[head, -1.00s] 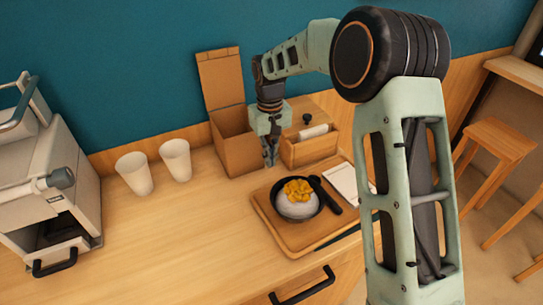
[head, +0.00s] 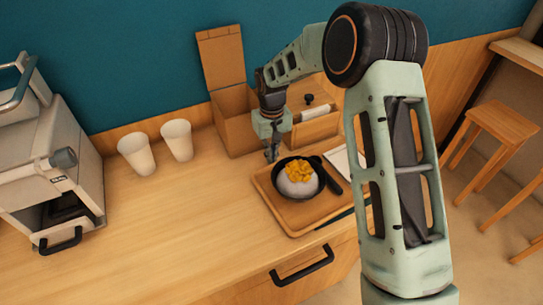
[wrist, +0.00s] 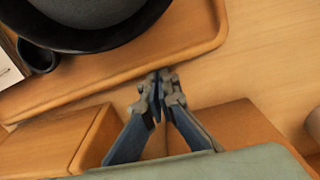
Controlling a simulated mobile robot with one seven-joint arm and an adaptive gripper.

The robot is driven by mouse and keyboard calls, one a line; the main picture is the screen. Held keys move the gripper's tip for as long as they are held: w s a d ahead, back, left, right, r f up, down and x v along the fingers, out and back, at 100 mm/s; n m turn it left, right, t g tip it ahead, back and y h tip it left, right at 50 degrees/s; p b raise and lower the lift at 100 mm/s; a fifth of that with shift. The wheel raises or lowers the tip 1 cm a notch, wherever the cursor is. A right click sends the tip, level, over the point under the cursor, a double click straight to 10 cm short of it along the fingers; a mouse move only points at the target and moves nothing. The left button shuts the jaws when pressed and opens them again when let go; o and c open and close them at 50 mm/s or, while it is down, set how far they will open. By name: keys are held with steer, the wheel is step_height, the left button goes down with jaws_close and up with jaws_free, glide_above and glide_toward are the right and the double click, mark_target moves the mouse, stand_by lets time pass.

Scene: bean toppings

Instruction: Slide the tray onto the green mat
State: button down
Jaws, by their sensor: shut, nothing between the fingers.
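The wooden tray (head: 290,222) lies on the counter in the head view. It carries a black bowl (head: 318,183) of white food with yellow topping. My gripper (head: 271,158) is shut and empty at the tray's back left edge, pointing down. In the wrist view, my fingertips (wrist: 165,74) are right at the tray's rim (wrist: 195,52); I cannot tell whether they touch it.
An open cardboard-coloured box (head: 232,125) and a wooden holder (head: 315,130) stand close behind my gripper. Two white cups (head: 136,155) (head: 178,140) and a machine (head: 45,150) stand to the left. The counter left of the tray is clear.

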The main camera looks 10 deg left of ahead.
steer(key=shift+s+d, duration=0.6)
steer(key=shift+s, duration=0.3)
steer(key=shift+w, duration=0.1)
steer(key=shift+r, duration=0.1)
